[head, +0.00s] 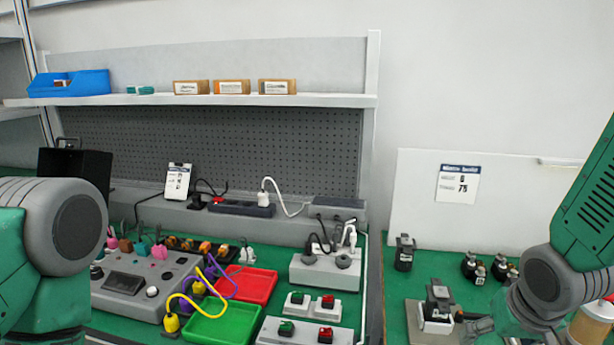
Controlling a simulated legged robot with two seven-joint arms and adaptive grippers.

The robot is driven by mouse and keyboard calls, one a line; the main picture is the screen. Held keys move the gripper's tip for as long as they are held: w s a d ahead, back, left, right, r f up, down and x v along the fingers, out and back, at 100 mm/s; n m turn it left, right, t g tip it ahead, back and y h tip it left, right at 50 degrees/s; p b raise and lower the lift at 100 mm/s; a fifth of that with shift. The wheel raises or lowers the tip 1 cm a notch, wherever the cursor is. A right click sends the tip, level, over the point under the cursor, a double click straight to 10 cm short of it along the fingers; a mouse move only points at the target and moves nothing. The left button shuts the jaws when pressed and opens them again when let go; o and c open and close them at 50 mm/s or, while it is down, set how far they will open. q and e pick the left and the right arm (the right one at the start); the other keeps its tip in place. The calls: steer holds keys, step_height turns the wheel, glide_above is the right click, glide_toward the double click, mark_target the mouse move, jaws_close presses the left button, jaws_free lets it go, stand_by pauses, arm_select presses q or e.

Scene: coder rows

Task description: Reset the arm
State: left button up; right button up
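My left arm (62,232) shows at the left edge as a grey joint with green links. Its gripper is outside the picture. My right arm (552,280) comes in from the right edge, with a grey joint and a green link running down toward the bottom edge. No fingertips of its gripper can be made out. The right arm covers part of the right worktop. Nothing is seen held by either arm.
A grey control box (140,283), red tray (247,287), green tray (224,322), socket box (326,272) and switch boxes (312,305) crowd the left bench. Black parts (404,252) stand on the right worktop. A shelf (200,100) spans the back.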

arm_select(q)
steer(key=shift+w+f+b, duration=0.2)
steer(key=shift+f+b, duration=0.35)
steer(key=shift+f, duration=0.1)
steer(key=shift+w+f+b, duration=0.15)
steer(key=shift+f+b, duration=0.4)
steer(key=shift+f, duration=0.05)
arm_select(e)
steer(key=s+a+f+n+g, duration=0.1)
steer(key=s+f+g, duration=0.1)
steer(key=s+f, duration=0.8)
steer(key=s+a+f+n+g+y, duration=0.1)
steer(key=s+a+f+n, duration=0.1)
steer(key=s+f, duration=0.9)
step_height(320, 180, down, 6)
steer(key=shift+s+a+r+g, duration=0.15)
steer(key=shift+s+a+g, duration=0.15)
steer(key=shift+g, duration=0.1)
steer(key=shift+w, duration=0.2)
